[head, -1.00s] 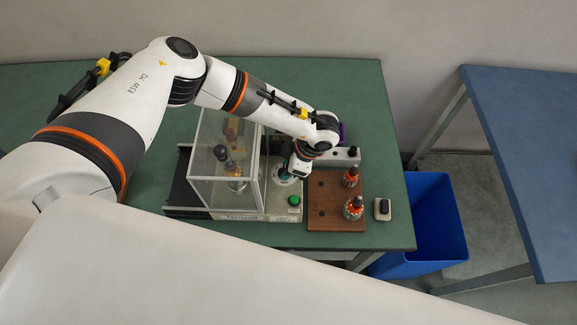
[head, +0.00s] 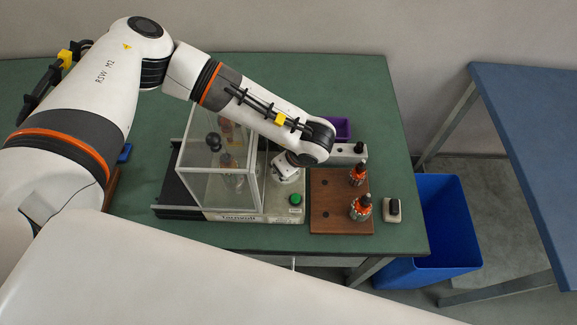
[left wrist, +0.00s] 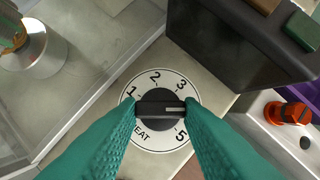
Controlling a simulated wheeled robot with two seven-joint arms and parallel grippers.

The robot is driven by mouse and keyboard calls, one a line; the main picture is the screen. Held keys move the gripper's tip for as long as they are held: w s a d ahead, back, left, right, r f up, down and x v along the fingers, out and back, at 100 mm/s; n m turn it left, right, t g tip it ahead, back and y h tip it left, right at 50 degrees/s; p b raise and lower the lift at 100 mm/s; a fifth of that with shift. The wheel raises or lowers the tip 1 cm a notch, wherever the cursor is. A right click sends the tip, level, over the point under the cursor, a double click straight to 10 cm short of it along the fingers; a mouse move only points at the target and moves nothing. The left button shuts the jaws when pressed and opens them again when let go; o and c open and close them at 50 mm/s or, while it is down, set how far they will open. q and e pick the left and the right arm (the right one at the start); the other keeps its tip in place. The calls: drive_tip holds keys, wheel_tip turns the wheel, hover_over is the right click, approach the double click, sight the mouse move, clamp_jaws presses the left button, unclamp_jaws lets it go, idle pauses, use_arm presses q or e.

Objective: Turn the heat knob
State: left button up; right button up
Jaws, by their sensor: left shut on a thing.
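The heat knob (left wrist: 160,108) is a black bar grip with a white mark toward its right end. It sits on a round white dial (left wrist: 155,82) where 1, 2, 3, 5 and part of HEAT show; the mark points right, where the teal finger hides the dial. My left gripper (left wrist: 161,107) has its teal fingers on both ends of the knob and is shut on it. In the head view the left gripper (head: 285,172) is over the machine's dial and covers the knob. My right gripper is not in view; a white arm link crosses the bottom.
A clear guard box (head: 215,180) stands left of the dial, and a green button (head: 296,199) is in front. A brown board (head: 328,218) with armatures lies to the right, beside a small switch box (head: 392,211). A dark block (left wrist: 225,45) stands close behind the dial.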

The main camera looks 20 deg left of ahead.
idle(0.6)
use_arm(q)
drive_tip(key=o, duration=1)
drive_tip(key=b+v, duration=0.3)
drive_tip(key=v, duration=0.9)
drive_tip(key=shift+s, duration=0.1)
drive_tip(key=shift+a, duration=0.1)
